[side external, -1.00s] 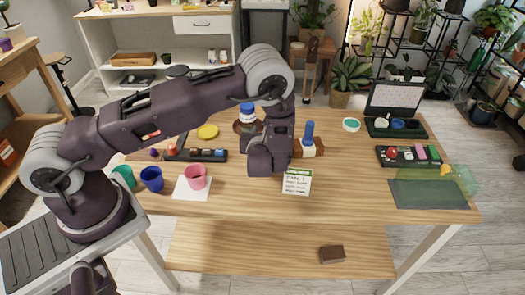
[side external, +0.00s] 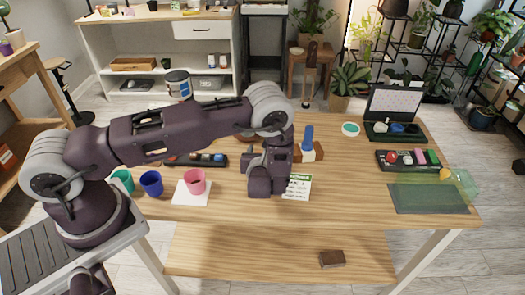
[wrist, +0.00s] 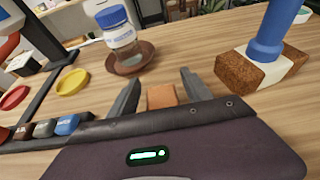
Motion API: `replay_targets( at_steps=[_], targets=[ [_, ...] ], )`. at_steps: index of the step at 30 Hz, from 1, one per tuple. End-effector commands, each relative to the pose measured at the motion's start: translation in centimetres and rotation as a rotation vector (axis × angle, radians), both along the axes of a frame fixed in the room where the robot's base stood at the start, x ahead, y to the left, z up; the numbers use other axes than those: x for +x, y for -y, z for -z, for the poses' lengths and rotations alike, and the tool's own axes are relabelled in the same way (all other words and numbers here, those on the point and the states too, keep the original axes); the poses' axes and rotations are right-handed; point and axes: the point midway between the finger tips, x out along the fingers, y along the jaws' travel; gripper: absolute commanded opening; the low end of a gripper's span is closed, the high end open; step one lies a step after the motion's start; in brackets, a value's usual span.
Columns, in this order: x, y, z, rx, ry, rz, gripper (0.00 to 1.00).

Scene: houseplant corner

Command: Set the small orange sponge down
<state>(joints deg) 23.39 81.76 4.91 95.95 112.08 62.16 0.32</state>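A small orange sponge (wrist: 162,97) shows in the wrist view between the two fingers of my gripper (wrist: 160,72). The fingers stand apart, with a visible gap beside the sponge on its left. Its underside is hidden by my gripper body, so I cannot tell whether it touches the table. In the side external view my gripper (side external: 266,188) is low over the wooden table (side external: 340,215), just left of a written card (side external: 298,187). The sponge is hidden there.
A blue-handled tool (wrist: 268,30) stands on a brown-and-white block (wrist: 262,70). A blue-lidded jar (wrist: 118,30) sits in a brown saucer (wrist: 130,62). A pink pot (side external: 195,182) stands left of my gripper.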

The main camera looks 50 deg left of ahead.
Motion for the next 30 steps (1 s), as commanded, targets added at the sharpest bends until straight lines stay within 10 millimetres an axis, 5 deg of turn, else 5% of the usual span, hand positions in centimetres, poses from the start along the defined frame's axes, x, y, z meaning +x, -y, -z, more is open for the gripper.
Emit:
replay_targets(
  at_steps=[5,19,26,30],
  targets=[
    [-0.6,0.7,-0.5,-0.001,-0.002,0.001,0.57],
    [-7.5,7.6,-4.6,-0.001,-0.001,0.002,0.57],
    [-7.9,7.7,-5.3,-0.007,0.007,-0.015,0.57],
    [-8.8,5.5,-10.7,-0.101,0.096,-0.218,0.57]
  ],
)
